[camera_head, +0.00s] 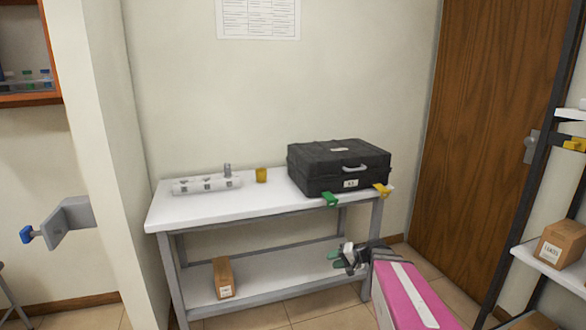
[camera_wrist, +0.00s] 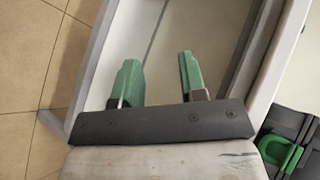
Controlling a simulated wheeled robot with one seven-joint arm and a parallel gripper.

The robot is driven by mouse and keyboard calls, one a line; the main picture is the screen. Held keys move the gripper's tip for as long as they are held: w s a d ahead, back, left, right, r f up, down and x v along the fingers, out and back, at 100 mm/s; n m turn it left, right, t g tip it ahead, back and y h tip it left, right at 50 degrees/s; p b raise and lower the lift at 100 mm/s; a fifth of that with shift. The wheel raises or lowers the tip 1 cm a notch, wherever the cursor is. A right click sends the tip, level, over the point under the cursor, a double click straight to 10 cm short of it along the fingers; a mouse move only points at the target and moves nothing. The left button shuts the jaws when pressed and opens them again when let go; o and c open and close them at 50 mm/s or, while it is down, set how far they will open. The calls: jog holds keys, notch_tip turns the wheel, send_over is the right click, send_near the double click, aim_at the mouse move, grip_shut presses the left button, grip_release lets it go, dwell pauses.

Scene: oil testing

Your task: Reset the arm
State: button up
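My gripper (camera_head: 336,259) has green fingertips and is in front of the right part of the white table, below its top, with the lower shelf behind it. My pink arm reaches up to it from the bottom right. In the wrist view my gripper (camera_wrist: 158,68) shows two green fingers standing well apart with nothing between them. Pale shelf surface shows beyond them, and I see no contact with anything.
The white table (camera_head: 212,209) holds a black case (camera_head: 340,166), a yellow cup (camera_head: 261,175) and a white rack (camera_head: 206,186). A green clip (camera_head: 330,199) and a yellow clip (camera_head: 382,190) sit at its front edge. A carton (camera_head: 224,277) stands on the lower shelf. Shelving (camera_head: 550,262) is at right.

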jog(key=s+d+f+n+g+h, duration=0.1)
jog(key=s+g+h, duration=0.1)
jog(key=s+h, duration=0.3)
jog(key=s+d+f+n+g+h, duration=0.1)
jog(key=s+g+h, duration=0.1)
jog(key=s+h, duration=0.4)
jog(key=shift+s+d, duration=0.3)
jog(key=shift+s, duration=0.55)
jog(key=shift+o, duration=0.2)
